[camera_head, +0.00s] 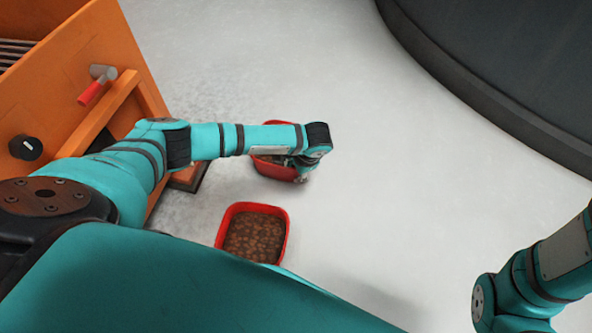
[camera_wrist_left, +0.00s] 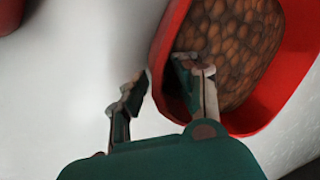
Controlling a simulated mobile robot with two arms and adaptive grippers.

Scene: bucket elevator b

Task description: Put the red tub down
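One red tub (camera_head: 272,168) filled with brown lumps is below the end of my left arm, which partly hides it. It appears to stand on the pale floor. In the left wrist view this tub (camera_wrist_left: 265,118) fills the upper right. My left gripper (camera_wrist_left: 163,72) is open across its wall, one finger inside over the lumps and one outside. The fingers look apart, not closed on the wall. In the head view the left gripper (camera_head: 303,172) is mostly hidden by its wrist. A second red tub (camera_head: 222,228) with brown lumps stands nearer me. My right gripper is out of view.
An orange machine (camera_head: 60,65) stands at the left, with a red-handled hammer (camera_head: 97,84) and a black knob (camera_head: 26,147) on it. A large dark curved structure (camera_head: 500,70) is at the upper right. The pale floor (camera_head: 400,200) between is clear.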

